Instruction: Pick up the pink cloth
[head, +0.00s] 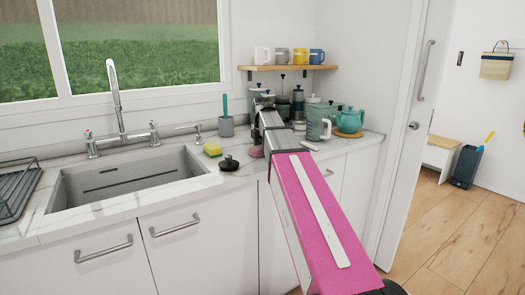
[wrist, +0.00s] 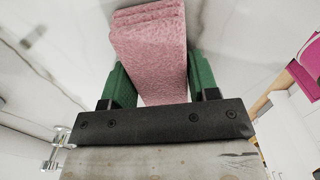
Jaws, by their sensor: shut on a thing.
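The pink cloth (wrist: 150,48) is a folded, fuzzy stack that fills the space between the green fingers of my gripper (wrist: 155,85) in the wrist view. My gripper is shut on it, with a finger against each side. In the head view a small bit of the cloth (head: 257,152) shows beside the end of my arm, low over the counter. My arm hides most of the gripper there. I cannot tell whether the cloth touches the counter.
A yellow sponge (head: 213,149) and a black lid-like object (head: 229,163) lie on the counter (head: 185,197) left of the gripper. The sink (head: 125,180) is further left. A mug shelf (head: 287,68) hangs above.

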